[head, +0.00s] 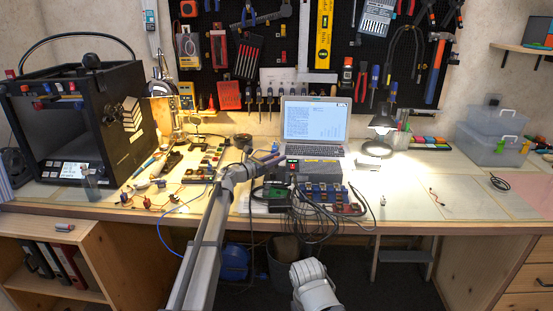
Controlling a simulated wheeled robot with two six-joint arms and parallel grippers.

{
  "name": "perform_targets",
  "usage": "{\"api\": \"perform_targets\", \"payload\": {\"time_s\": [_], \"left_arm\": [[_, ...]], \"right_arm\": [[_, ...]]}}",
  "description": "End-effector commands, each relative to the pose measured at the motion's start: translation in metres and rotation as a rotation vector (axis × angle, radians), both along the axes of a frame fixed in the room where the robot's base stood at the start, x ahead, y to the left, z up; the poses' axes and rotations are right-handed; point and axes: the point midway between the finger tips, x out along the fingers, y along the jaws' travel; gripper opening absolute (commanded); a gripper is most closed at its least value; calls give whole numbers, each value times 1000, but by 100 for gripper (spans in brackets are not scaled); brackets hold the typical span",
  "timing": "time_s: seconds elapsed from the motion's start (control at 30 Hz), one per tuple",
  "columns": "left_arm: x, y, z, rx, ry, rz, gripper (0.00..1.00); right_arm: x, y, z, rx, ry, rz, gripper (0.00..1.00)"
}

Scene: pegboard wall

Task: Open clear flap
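My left gripper (270,157) reaches over the workbench, in front of the laptop and beside a dark grey box (320,169). It is small and edge-on here, so its finger opening cannot be made out. No clear flap can be told apart with certainty. A small unit with red and green parts (292,163) sits by the gripper at the left end of the grey box. I cannot tell whether they touch. A white part of my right arm shows at the bottom centre; the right gripper does not show.
An open laptop (314,121) stands behind the grey box. Black cables (315,215) hang over the bench front. A black 3D printer (78,120) stands at left, with small electronics (200,165) nearby. Clear bins (490,135) stand at right. The right bench top (435,190) is mostly free.

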Motion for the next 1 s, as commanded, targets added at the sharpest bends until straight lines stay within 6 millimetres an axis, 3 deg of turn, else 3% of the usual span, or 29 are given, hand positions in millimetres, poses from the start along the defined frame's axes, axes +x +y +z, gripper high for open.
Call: {"api": "perform_targets", "payload": {"time_s": [0.03,0.27,0.67,1.0], "left_arm": [[0,0,0,0,0,0,24],[0,0,0,0,0,0,0],[0,0,2,0,10,0,0],[5,0,16,3,181,-1,0]], "right_arm": [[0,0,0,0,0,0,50],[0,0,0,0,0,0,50],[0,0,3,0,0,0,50],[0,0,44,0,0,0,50]]}}
